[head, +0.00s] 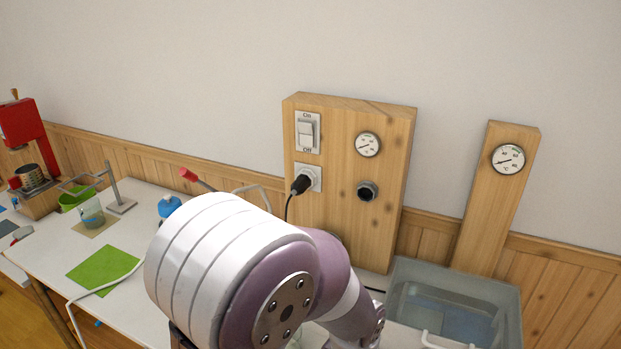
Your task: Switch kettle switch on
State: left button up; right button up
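The kettle switch (306,133) is a white rocker on a pale plate, marked On at the top and Off at the bottom. It is mounted at the upper left of an upright wooden panel (385,230). The lower half of the rocker looks raised, near the Off mark, but it is too small to be sure of its position. A black plug (301,184) sits in the socket below it. No kettle can be made out. One of my arms fills the lower middle and hides the table behind it. Neither gripper shows.
The panel also bears a round dial (368,145) and a black knob (367,191). A clear water tank (455,275) stands at the right, by a wooden post with a thermometer dial (508,159). A green mat (105,269) and a red press (22,125) are at the left.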

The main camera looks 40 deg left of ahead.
aim_at(305, 135)
jog(key=u, duration=1.35)
